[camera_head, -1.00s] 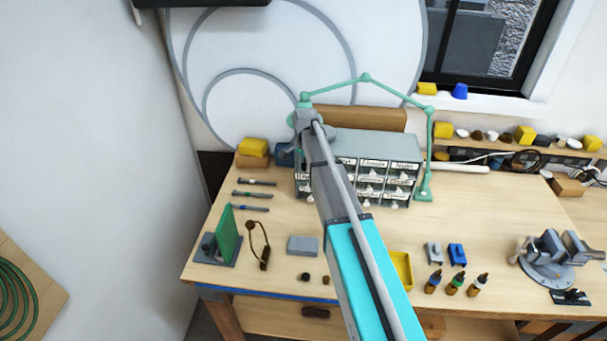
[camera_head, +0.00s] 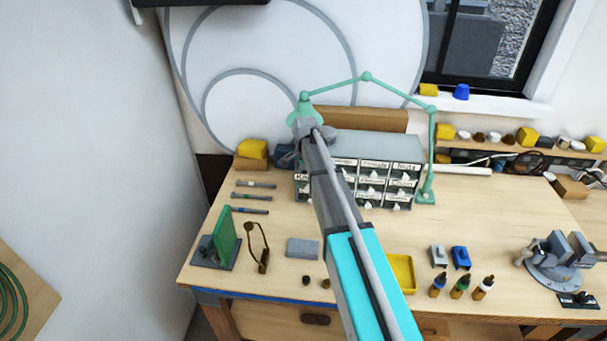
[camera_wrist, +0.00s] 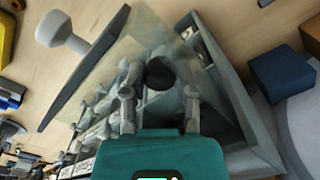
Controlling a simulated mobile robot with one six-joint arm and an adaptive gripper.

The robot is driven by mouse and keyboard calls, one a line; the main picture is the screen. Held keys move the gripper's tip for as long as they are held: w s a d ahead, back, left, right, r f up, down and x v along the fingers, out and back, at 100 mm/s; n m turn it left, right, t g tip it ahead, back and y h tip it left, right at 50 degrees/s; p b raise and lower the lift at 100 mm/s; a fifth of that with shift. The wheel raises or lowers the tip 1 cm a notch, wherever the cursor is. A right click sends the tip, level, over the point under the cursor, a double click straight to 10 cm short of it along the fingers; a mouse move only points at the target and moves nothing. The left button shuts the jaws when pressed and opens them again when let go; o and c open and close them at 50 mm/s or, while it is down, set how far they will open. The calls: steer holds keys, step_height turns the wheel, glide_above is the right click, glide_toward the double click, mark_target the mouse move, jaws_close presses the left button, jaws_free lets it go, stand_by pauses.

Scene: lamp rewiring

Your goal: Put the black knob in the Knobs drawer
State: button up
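In the wrist view, my gripper (camera_wrist: 159,100) is open, its two grey fingers apart. A round black knob (camera_wrist: 159,73) shows between and just beyond the fingertips, with a gap to each finger. It appears over or inside a pulled-out clear-sided drawer (camera_wrist: 85,68), whose dark front has a pale handle (camera_wrist: 62,32). I cannot tell whether the knob rests on the drawer's floor. The grey drawer cabinet (camera_head: 375,144) stands at the back of the bench. A partly hidden label starting "Kn" shows at its left.
A green lamp (camera_head: 367,77) arches over the cabinet. A yellow tray (camera_head: 402,272), bottles (camera_head: 461,287) and a vise (camera_head: 556,263) stand to the right. Bare bench lies between the cabinet and vise.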

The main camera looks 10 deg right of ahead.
mark_target(305, 173)
steer(key=shift+o, duration=0.2)
steer(key=shift+r, duration=0.1)
step_height(305, 173, up, 12)
steer(key=p, duration=1.2)
stand_by(0.3)
steer(key=shift+s, duration=0.15)
stand_by(0.5)
steer(key=s+n, duration=1.1)
steer(key=s, duration=1.8)
steer(key=shift+a+n, duration=0.2)
steer(key=shift+n, duration=0.1)
